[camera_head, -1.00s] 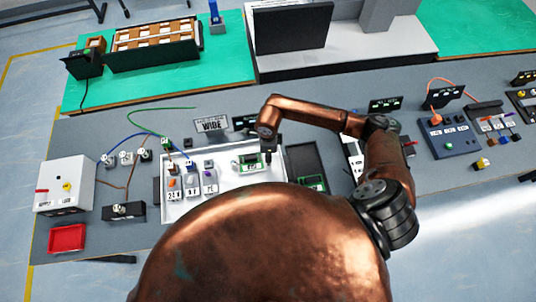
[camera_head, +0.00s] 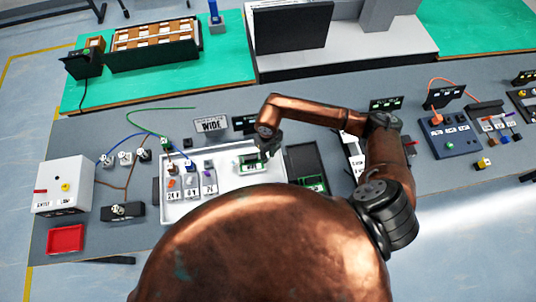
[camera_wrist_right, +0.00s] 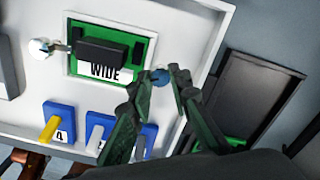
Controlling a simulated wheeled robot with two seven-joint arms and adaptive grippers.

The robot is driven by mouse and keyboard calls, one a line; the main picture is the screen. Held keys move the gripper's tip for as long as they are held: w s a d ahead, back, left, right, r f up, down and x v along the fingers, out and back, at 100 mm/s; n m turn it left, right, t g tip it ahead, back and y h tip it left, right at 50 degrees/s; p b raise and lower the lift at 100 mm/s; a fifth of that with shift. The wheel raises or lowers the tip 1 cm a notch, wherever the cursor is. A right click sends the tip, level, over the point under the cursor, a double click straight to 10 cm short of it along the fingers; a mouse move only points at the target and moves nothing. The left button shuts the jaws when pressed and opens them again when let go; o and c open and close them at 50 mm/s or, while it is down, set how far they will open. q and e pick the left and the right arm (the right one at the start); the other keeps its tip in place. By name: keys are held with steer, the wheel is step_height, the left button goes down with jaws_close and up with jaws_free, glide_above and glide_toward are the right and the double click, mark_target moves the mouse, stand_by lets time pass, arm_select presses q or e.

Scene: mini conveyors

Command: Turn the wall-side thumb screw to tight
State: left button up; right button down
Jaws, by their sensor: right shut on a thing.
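My right gripper (camera_head: 270,153) is over the right end of a green board (camera_head: 250,165) set in a white tray (camera_head: 190,208). In the right wrist view the board (camera_wrist_right: 132,35) carries a black block and a label reading WIDE. The green fingers of the right gripper (camera_wrist_right: 160,80) are shut on a small bluish thumb screw (camera_wrist_right: 159,75) beside the board's corner; its turn position cannot be read. A second, silver screw (camera_wrist_right: 40,48) with a dark bar sits at the board's other side. My left gripper does not show.
Blue holders with yellow and white parts (camera_wrist_right: 55,122) stand in the tray near the gripper. A dark open case (camera_head: 304,160) lies right of the tray. A white box (camera_head: 65,183) and red bin (camera_head: 66,238) are at the left.

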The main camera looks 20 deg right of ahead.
steer(key=m, duration=0.6)
steer(key=shift+p, duration=0.4)
steer(key=shift+w, duration=0.1)
steer(key=c, duration=1.8)
jaws_free()
steer(key=shift+r, duration=0.1)
step_height(320, 180, up, 12)
